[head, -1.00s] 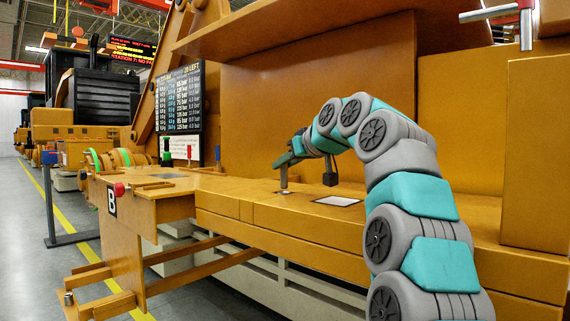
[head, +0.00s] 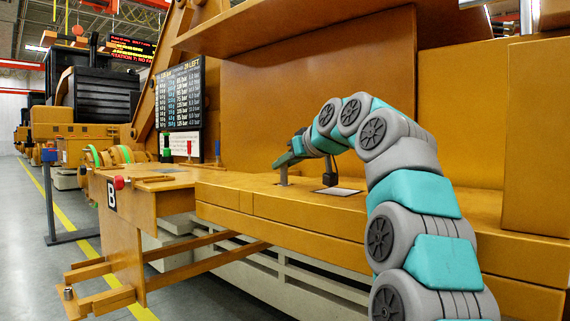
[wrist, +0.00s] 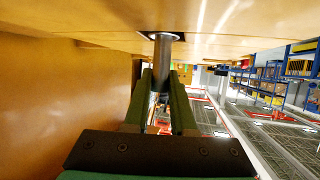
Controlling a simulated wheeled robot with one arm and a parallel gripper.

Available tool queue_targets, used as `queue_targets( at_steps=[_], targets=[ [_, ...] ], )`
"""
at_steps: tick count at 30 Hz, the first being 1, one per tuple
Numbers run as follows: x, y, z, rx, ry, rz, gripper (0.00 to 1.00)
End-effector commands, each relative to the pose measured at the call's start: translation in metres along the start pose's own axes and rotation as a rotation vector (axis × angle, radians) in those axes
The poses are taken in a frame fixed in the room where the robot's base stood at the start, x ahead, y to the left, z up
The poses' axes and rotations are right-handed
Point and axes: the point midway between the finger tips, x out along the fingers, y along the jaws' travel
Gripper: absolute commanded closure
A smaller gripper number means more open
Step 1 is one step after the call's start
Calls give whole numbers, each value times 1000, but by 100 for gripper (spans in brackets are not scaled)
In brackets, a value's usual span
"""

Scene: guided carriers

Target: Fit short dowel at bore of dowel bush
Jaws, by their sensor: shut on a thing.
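My gripper (wrist: 162,100) is shut on the short dowel (wrist: 163,55), a plain grey cylinder, with one green finger on each side. In the head view my gripper (head: 287,160) is small, low over the bench top, and the dowel (head: 283,176) stands upright below it. In the wrist view the dowel's far end meets a dark patch (wrist: 147,36) at the bench surface, which looks like the dowel bush. The bore itself is hidden by the dowel. I cannot tell how deep the dowel sits in it.
The orange bench top (head: 230,185) is mostly clear around my gripper. A pale plate (head: 338,191) lies to its right and a dark padlock-like item (head: 329,178) shows beside it. A tall orange panel (head: 320,90) stands behind. A red button (head: 119,182) is at the left end.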

Motion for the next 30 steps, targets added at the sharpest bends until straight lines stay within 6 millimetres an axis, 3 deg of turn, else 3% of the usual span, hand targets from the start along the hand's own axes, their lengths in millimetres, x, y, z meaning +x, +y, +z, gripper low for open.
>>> queue_targets(
  at_steps=[23,24,30],
  targets=[
    [5,0,13,0,1,0,100],
    [5,0,13,0,1,0,75],
    [5,0,13,0,1,0,53]
  ],
)
